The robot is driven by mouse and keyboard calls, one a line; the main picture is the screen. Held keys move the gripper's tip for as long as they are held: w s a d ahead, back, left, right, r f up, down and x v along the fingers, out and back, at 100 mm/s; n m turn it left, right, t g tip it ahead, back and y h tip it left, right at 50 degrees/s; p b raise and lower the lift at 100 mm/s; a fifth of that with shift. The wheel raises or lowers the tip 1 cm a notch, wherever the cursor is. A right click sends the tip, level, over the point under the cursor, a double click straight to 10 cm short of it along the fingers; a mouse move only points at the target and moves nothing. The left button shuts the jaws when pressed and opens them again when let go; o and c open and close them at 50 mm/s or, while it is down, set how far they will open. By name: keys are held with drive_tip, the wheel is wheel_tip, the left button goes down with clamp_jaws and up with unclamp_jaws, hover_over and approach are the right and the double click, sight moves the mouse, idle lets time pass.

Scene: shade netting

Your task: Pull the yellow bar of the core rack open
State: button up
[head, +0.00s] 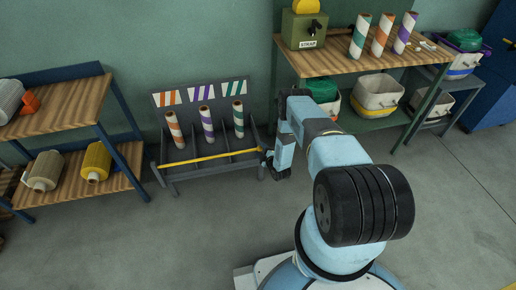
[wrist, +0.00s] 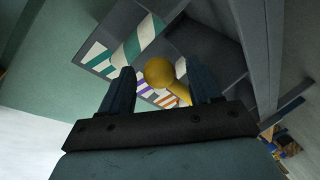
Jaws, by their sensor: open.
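The dark grey core rack (head: 168,178) stands on the floor against the green wall, with orange, purple and green striped labels on its back panel. The yellow bar (head: 210,158) runs across its front, nearly level. My gripper (head: 277,168) is at the bar's right end. In the wrist view the bar's round yellow end (wrist: 159,73) appears between the two dark fingertips of my gripper (wrist: 162,80). The fingers are apart, with space on both sides of the round end. Whether the bar end is fully between the fingers or just beyond them is hard to tell.
Orange (head: 174,130), purple (head: 207,124) and green (head: 238,119) striped cores stand in the rack. A wooden workbench (head: 340,53) with bins below is at the right. A shelf unit (head: 122,192) with spools is at the left. The floor before the rack is clear.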

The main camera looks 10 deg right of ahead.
drive_tip(key=shift+x, duration=1.95)
clamp_jaws()
